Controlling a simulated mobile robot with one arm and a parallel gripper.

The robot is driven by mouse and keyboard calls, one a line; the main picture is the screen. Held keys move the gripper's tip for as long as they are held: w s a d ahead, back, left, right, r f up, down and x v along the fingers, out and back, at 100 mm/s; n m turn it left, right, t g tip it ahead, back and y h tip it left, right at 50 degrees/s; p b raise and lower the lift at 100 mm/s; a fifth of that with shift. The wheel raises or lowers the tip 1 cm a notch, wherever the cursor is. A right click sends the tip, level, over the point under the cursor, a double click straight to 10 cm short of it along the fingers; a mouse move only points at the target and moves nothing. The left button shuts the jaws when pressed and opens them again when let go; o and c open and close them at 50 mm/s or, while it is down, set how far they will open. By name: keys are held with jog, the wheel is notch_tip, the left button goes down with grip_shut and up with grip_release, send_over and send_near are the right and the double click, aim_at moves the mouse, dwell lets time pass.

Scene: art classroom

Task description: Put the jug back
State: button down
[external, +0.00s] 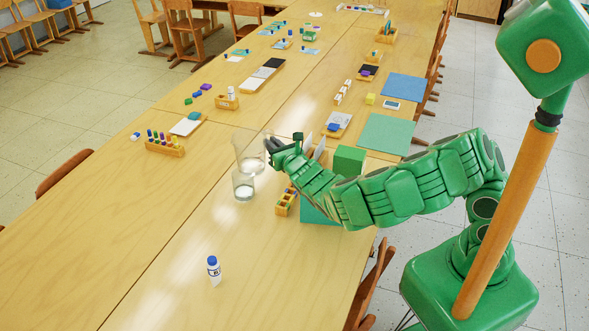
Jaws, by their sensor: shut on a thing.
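A clear glass jug (248,153) is at the tips of my gripper (270,145), over the middle of the long wooden table (185,265). My gripper is shut on the jug at its right side. The jug looks roughly upright; I cannot tell whether its base touches the table. A smaller clear glass vessel (243,187) stands on the table just in front of the jug, and the two nearly overlap in this view. My arm reaches in from the right and hides part of the table behind it.
A glue bottle with a blue cap (214,269) stands at the front. A small wooden holder (285,203) and a green block (349,160) are close to my arm. A wooden rack with colored pieces (165,147) stands to the left. The table's front left is clear.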

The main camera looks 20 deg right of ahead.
aim_at(250, 162)
jog(key=s+a+y, duration=0.1)
jog(key=s+a, duration=0.1)
jog(key=s, duration=0.1)
jog(key=s+a+n+y, duration=0.1)
jog(key=s+a, duration=0.1)
jog(key=a, duration=0.1)
jog(key=s+a+n+y, duration=0.1)
jog(key=s+a, duration=0.2)
jog(key=shift+s+a+r+g, duration=0.1)
jog(key=shift+s+a+g, duration=0.1)
jog(key=shift+s+g, duration=0.2)
jog(key=shift+f, duration=10.65)
jog(key=shift+w+f, duration=0.1)
jog(key=c, duration=1.1)
grip_release()
jog(key=shift+v, duration=6.05)
